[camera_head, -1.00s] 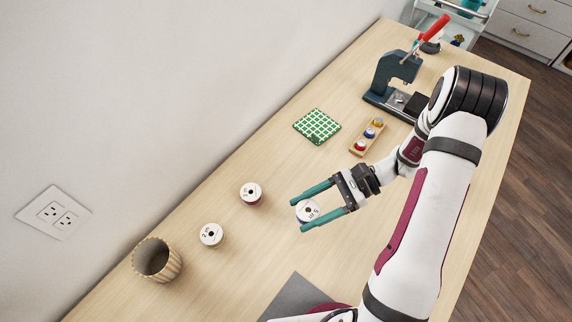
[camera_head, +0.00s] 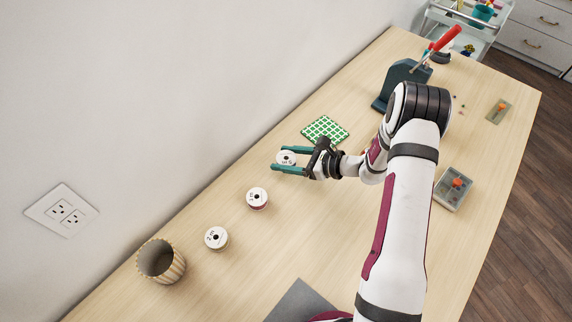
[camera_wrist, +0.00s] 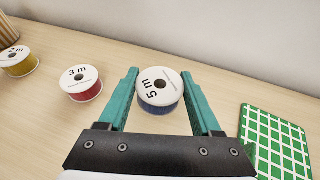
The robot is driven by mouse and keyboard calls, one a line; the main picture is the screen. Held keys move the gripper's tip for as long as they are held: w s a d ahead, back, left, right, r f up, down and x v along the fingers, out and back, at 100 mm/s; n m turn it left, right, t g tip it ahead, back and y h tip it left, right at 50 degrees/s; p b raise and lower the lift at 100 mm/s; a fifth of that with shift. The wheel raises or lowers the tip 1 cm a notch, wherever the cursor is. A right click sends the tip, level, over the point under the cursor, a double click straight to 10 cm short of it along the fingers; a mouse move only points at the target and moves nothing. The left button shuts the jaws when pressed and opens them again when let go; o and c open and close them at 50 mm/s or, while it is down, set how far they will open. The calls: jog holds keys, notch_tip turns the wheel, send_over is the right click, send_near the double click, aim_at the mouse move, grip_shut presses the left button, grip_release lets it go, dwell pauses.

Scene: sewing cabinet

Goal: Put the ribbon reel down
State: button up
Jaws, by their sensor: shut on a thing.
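My gripper (camera_head: 288,160) is shut on a ribbon reel (camera_head: 286,157) with a white top and a blue side, and the wrist view shows the reel (camera_wrist: 160,88) marked "5 m" between its teal fingers. The reel is upright. I cannot tell whether it touches the table or hangs just above it. A red reel (camera_head: 257,197) marked "3 m" stands to its lower left on the table and also shows in the wrist view (camera_wrist: 82,84). A yellow reel (camera_wrist: 18,62) stands beyond that one, and its white top shows in the head view (camera_head: 216,237).
A green checked mat (camera_head: 325,130) lies close to the right of the gripper. A striped pot (camera_head: 162,262) stands at the lower left. A dark press (camera_head: 400,80) with a red handle stands at the back. Trays with orange pieces (camera_head: 454,188) lie at right.

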notch_tip(320, 180, down, 3)
jog(key=shift+f, duration=0.2)
jog(key=shift+f, duration=0.15)
jog(key=o, duration=1.3)
